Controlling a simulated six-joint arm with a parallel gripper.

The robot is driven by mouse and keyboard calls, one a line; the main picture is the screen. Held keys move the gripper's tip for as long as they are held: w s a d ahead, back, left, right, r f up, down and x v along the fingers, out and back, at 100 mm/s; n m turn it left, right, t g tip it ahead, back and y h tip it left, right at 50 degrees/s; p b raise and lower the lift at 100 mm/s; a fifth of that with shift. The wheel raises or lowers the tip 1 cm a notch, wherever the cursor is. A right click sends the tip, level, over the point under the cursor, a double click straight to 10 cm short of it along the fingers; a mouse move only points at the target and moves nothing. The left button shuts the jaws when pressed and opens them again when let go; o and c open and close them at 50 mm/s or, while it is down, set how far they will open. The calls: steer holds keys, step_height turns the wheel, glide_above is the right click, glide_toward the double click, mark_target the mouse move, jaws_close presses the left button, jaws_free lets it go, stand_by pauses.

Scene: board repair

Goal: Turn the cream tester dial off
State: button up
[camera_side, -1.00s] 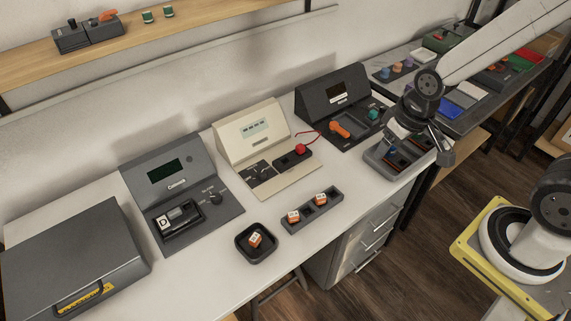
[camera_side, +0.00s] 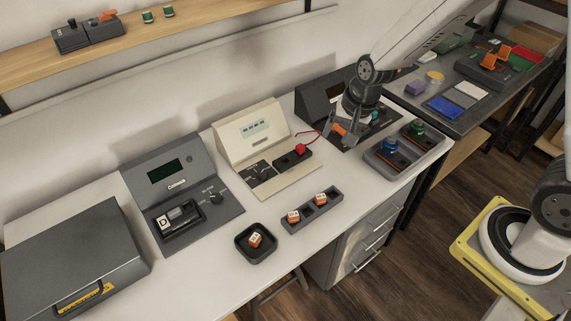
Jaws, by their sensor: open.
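The cream tester (camera_side: 252,133) stands mid-bench with a pale screen showing dark characters. Its dial (camera_side: 260,170) is a small dark knob on a black panel at the front left of its base; which way it points is too small to tell. A red knob (camera_side: 300,149) with a red lead sits on a dark block beside it. My gripper (camera_side: 343,138) is open, to the right of the cream tester and apart from its dial. It hangs over the black tester (camera_side: 320,98), near an orange part, and hides much of that tester.
A grey tester (camera_side: 163,165) with its own knob stands left of the cream one. In front are a square tray (camera_side: 247,252) and a slotted holder (camera_side: 301,226) with orange-and-white parts. A grey tray (camera_side: 375,168) with blue and green knobs lies to the right.

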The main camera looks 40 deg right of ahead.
steer(key=w+a+f+m+y, duration=0.1)
steer(key=w+a+f+m, duration=0.4)
steer(key=w+m, duration=0.4)
steer(key=m+y, duration=0.1)
steer(key=m, duration=0.8)
glide_toward(262, 173)
steer(key=f, duration=0.1)
steer(key=shift+a+f, duration=0.1)
steer(key=shift+f, duration=0.1)
steer(key=shift+x, duration=3.7)
steer(key=shift+w, duration=0.15)
jaws_close()
